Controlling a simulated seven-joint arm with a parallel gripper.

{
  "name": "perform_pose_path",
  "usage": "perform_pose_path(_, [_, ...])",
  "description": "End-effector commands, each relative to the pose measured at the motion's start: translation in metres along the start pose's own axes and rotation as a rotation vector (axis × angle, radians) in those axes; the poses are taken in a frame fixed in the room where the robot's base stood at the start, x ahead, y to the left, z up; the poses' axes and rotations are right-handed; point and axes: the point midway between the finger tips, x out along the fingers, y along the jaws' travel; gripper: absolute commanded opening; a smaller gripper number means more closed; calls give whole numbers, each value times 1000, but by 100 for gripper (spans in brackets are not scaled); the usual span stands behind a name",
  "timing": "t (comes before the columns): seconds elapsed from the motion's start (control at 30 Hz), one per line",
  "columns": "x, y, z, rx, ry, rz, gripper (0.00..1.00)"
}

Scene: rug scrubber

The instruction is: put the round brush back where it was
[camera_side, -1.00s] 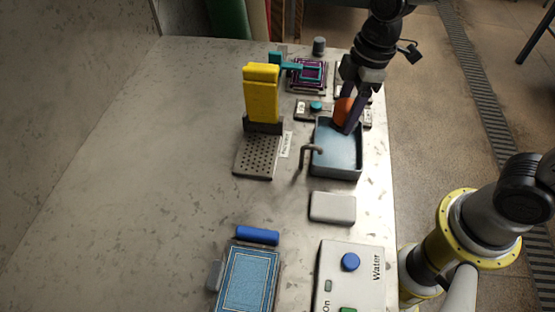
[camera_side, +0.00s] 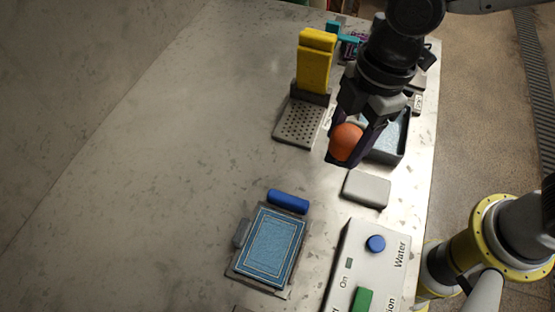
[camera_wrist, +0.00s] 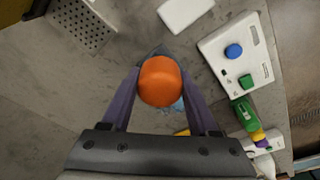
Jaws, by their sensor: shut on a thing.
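The round brush, with an orange rounded handle (camera_side: 346,141), is held between the dark purple fingers of my gripper (camera_side: 348,152). In the wrist view the orange handle (camera_wrist: 159,82) sits between my two fingertips (camera_wrist: 160,85), held off the table. Its underside is mostly hidden by the handle; a dark edge and some pale blue show around it. In the side view, my gripper is just left of the grey water basin (camera_side: 391,152) and behind the white block (camera_side: 366,189). My arm covers part of the basin.
A perforated grey plate (camera_side: 298,122) with an upright yellow piece (camera_side: 315,62) stands to the left. A blue rug (camera_side: 271,246) with a blue roll (camera_side: 288,201) lies in front. A control box (camera_side: 372,268) is at front right. The table's left side is clear.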

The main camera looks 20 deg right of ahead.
Motion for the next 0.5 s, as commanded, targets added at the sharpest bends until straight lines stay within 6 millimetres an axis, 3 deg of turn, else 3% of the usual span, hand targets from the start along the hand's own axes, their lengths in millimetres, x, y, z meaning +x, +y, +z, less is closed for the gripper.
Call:
perform_pose_path(0.27, [36,43,-41,2,-1,-1,12])
perform_pose_path(0.5, [77,64,-58,2,-1,-2,12])
